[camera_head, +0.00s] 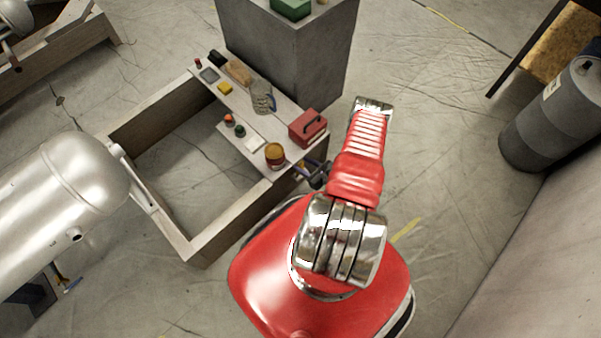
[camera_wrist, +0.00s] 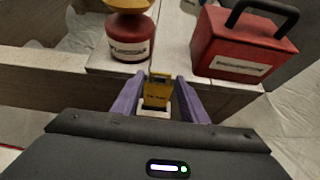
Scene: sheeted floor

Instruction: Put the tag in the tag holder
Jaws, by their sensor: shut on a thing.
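My gripper (camera_wrist: 157,98) has two purple fingers, shut on a small yellow tag (camera_wrist: 157,92) with dark print in the wrist view. A pale piece shows just below the tag between the fingers; I cannot tell whether it is part of it. The gripper is at the near edge of the plank bench, in front of the gap between a red jar and a red box. In the head view the gripper (camera_head: 318,174) shows small and dark beside the bench end, and the tag cannot be made out. I cannot pick out the tag holder for certain.
The red jar with an orange-yellow top (camera_wrist: 130,38) and the red box with a black handle (camera_wrist: 245,42) stand close ahead. The bench (camera_head: 215,98) also bears a glass mug (camera_head: 262,97), a yellow block (camera_head: 225,88) and a white piece (camera_head: 255,144). A grey pedestal (camera_head: 290,55) stands behind.

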